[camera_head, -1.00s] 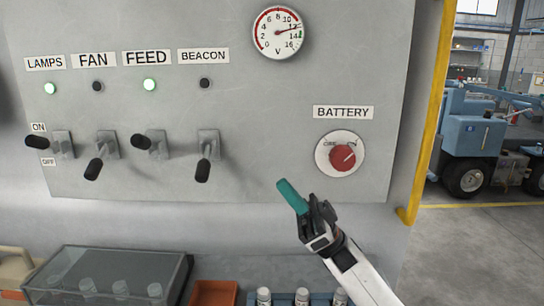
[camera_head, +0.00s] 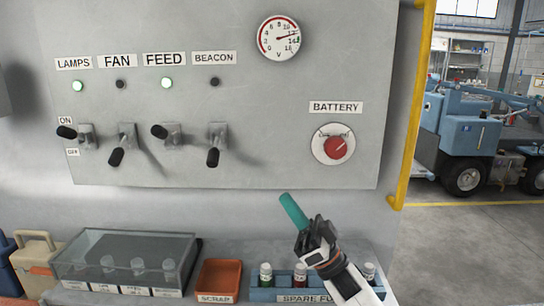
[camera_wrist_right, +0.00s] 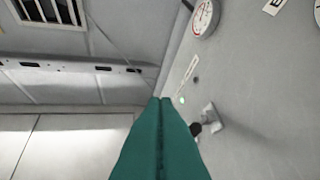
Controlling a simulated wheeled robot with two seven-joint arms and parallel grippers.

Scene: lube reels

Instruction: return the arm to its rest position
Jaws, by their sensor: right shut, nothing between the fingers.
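My right gripper (camera_head: 291,208) has teal fingers pressed together with nothing between them. In the head view it stands in front of the wall just below the panel's lower edge, left of and below the red battery knob (camera_head: 336,148). In the right wrist view its closed fingers (camera_wrist_right: 161,135) point up and away, with the panel to their right. My left gripper is in neither view. The grey panel (camera_head: 250,130) carries lever switches. The LAMPS lever (camera_head: 67,132) and FEED lever (camera_head: 160,131) are up with green lights lit. The FAN lever (camera_head: 116,156) and BEACON lever (camera_head: 213,156) are down with dark lights.
Below the panel are a clear-lidded case (camera_head: 125,250), an orange scrap bin (camera_head: 219,279) and a blue spare-fuse tray (camera_head: 262,294) partly behind my right arm. A yellow post (camera_head: 412,110) edges the panel's right side. A blue vehicle (camera_head: 470,135) stands beyond on open floor.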

